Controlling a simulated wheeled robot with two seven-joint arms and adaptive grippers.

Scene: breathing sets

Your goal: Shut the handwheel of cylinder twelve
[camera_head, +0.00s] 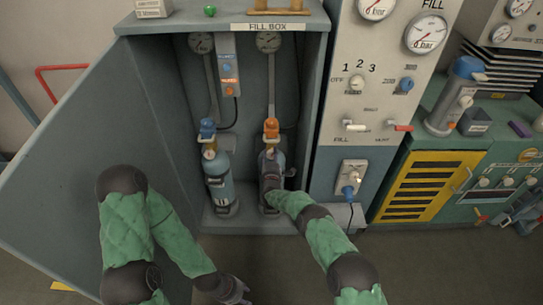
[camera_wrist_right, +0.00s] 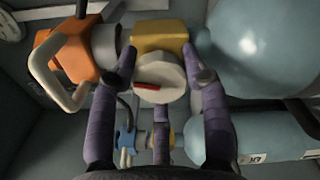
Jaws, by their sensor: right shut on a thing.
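My right arm reaches into the fill box (camera_head: 170,22) to the valve of the right cylinder, which has an orange connector (camera_head: 271,128). In the right wrist view my right gripper (camera_wrist_right: 164,78) has its fingers on both sides of a pale round handwheel (camera_wrist_right: 158,92) with a red mark, on a yellow valve (camera_wrist_right: 165,38). It is shut on this handwheel. The cylinder body (camera_wrist_right: 250,45) is pale blue. The left cylinder (camera_head: 220,182) has a blue connector (camera_head: 208,130). I cannot read a number twelve on either. My left gripper (camera_head: 235,290) is low outside the box; its fingers are unclear.
The box door (camera_head: 95,140) stands open at the left. A gauge panel (camera_head: 375,75) with switches is on the right, beside a yellow slatted cabinet (camera_head: 425,187). Open floor lies in front of the box.

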